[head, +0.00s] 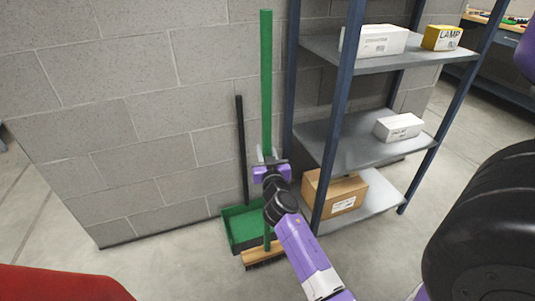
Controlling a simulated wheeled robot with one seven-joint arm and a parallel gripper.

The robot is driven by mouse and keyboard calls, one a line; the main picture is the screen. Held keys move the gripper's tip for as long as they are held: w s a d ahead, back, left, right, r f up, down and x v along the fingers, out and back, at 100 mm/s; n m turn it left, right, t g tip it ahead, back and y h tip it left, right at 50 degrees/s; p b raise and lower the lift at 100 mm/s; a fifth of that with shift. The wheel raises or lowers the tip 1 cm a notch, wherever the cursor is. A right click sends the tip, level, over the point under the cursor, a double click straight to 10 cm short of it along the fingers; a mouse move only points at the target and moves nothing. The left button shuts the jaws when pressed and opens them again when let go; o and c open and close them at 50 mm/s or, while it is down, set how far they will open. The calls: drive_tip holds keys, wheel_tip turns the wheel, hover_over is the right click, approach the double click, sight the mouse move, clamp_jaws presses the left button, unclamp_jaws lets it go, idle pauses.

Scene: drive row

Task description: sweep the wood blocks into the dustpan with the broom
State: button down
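The broom has a long green handle (266,80) and a wooden head (257,257) with dark bristles on the floor. It stands upright in front of the grey block wall. My gripper (267,155) is at the middle of the handle, with a fingertip close on either side. I cannot tell whether the fingers touch or clamp it. The green dustpan (240,222) lies on the floor by the wall, just behind the broom head, with its black handle (242,150) upright. My arm hides part of the lower broom handle and the dustpan's right side. No wood blocks show.
A blue-framed shelf (352,150) stands close on the right, holding white boxes (398,126) and a brown carton (335,193). A red object (60,284) fills the lower left corner. Bare concrete floor (180,262) lies left of the broom. A workbench is at the far right.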

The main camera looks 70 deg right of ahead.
drive_tip(key=w+b+x, duration=0.1)
drive_tip(key=b+x, duration=0.1)
drive_tip(key=x, duration=0.5)
drive_tip(key=w+a+r+b+x, duration=0.1)
drive_tip(key=b+x, duration=0.1)
drive_tip(key=x, duration=0.6)
drive_tip(key=shift+w, duration=0.55)
idle(0.6)
idle(0.5)
drive_tip(key=shift+s+a+r+p, duration=0.95)
drive_tip(key=shift+a+r+p, duration=0.15)
drive_tip(key=shift+r+p, duration=1.85)
drive_tip(key=s+a+r, duration=0.3)
drive_tip(key=s+a, duration=0.8)
drive_tip(key=a, duration=0.2)
drive_tip(key=shift+s+a, duration=0.4)
drive_tip(key=shift+f, duration=0.1)
